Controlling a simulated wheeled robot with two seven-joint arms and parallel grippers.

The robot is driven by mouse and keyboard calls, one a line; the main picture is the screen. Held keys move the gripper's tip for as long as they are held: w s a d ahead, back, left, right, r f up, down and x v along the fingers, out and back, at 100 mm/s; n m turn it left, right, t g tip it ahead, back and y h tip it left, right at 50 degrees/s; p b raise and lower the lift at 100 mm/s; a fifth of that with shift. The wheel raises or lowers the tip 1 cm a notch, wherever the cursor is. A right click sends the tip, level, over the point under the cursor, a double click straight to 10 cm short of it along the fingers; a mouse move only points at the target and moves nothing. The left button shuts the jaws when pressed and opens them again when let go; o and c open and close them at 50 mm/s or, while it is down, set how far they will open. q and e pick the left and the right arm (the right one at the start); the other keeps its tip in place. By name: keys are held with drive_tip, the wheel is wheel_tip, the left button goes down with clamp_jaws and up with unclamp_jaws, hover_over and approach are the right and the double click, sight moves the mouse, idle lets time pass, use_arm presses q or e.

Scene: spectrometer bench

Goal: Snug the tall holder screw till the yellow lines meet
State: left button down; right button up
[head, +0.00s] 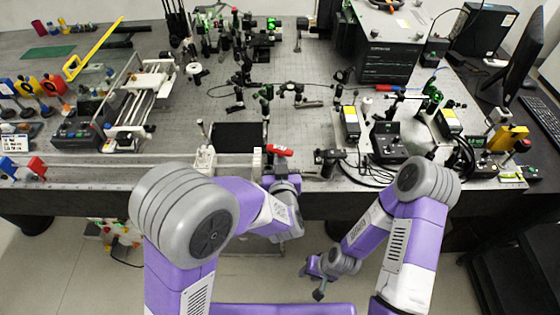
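A pale holder (205,160) stands at the bench's front edge, left of a black plate, with a thin upright stem (201,128) rising from it. A shorter white post (257,156) stands at the plate's right side. I cannot tell for certain which one carries the tall screw, and no yellow lines can be made out at this size. My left gripper (283,178) is at the bench's front edge, just below a red-handled thing (279,150); its fingers are too small to read. My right gripper (315,278) hangs low in front of the bench, away from the holder, its fingers unclear.
The black plate (239,136) lies between the two posts. A small dark mount (328,160) stands right of the red-handled thing. Optics and cables crowd the bench's back and right. A yellow bar (94,48) and a rail device are at left.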

use_arm(q)
drive_tip(key=shift+f+b, duration=0.5)
drive_tip(key=shift+f, duration=0.2)
drive_tip(key=m+g+h+b, duration=0.1)
drive_tip(key=m+h+b, duration=0.1)
drive_tip(key=h+b, duration=0.1)
drive_tip(key=m+g+h+b, duration=0.1)
drive_tip(key=m+h+b, duration=0.2)
drive_tip(key=a+m+h+b, duration=0.1)
drive_tip(key=m+h+b, duration=0.1)
drive_tip(key=h+b, duration=0.1)
drive_tip(key=shift+w+g, duration=0.15)
drive_tip(key=shift+g, duration=0.25)
idle(0.9)
drive_tip(key=shift+a+m+g+h+b, duration=0.1)
drive_tip(key=shift+m+g+h+b, duration=0.25)
drive_tip(key=shift+m+h, duration=0.25)
